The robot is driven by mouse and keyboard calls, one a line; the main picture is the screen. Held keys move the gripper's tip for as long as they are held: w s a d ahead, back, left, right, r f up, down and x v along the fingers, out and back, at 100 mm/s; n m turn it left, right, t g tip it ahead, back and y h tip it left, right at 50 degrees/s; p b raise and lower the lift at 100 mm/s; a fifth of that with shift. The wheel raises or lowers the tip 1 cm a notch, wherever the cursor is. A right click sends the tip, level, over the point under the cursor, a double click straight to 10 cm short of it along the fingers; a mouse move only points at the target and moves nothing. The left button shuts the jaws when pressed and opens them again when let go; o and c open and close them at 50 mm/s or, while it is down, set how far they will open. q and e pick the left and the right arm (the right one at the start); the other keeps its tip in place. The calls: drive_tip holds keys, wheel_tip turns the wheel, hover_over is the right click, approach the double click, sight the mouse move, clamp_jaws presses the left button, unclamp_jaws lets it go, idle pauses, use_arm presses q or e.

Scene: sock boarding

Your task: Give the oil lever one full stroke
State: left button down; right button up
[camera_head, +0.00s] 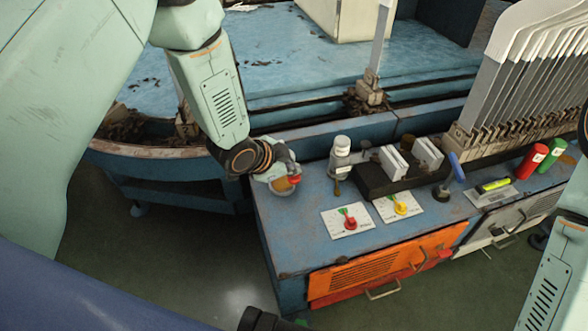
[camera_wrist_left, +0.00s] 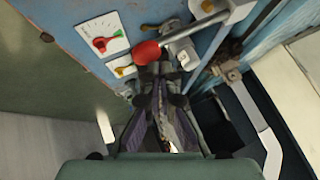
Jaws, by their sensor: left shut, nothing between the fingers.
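The oil lever's red knob (camera_wrist_left: 146,52) shows in the left wrist view, with a grey metal bar (camera_wrist_left: 195,28) running up and right from it. In the head view the red knob (camera_head: 295,180) is at the bench's left end. My left gripper (camera_head: 288,172) is there too, its fingers partly hidden. In the left wrist view its fingertips (camera_wrist_left: 160,75) are shut and empty, just below the knob; I cannot tell whether they touch it. A metal fitting with a white cap (camera_head: 342,146) stands just right of the lever. My right gripper is out of view.
Two white dial plates, with a red knob (camera_head: 349,223) and a yellow knob (camera_head: 401,207), lie on the bench (camera_head: 300,246). A black block with pale jaws (camera_head: 393,160), a blue-handled lever (camera_head: 456,166) and red and green cylinders stand further right. A blue round machine table lies behind.

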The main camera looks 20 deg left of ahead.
use_arm(q)
drive_tip(key=shift+r+p, duration=0.6)
drive_tip(key=shift+r, duration=0.25)
drive_tip(key=shift+w, duration=0.1)
drive_tip(key=r+p, duration=0.4)
drive_tip(key=r, duration=0.1)
drive_tip(key=shift+w+a+p, duration=0.2)
drive_tip(key=shift+w+p, duration=0.05)
drive_tip(key=shift+p, duration=0.1)
drive_tip(key=shift+f, duration=0.15)
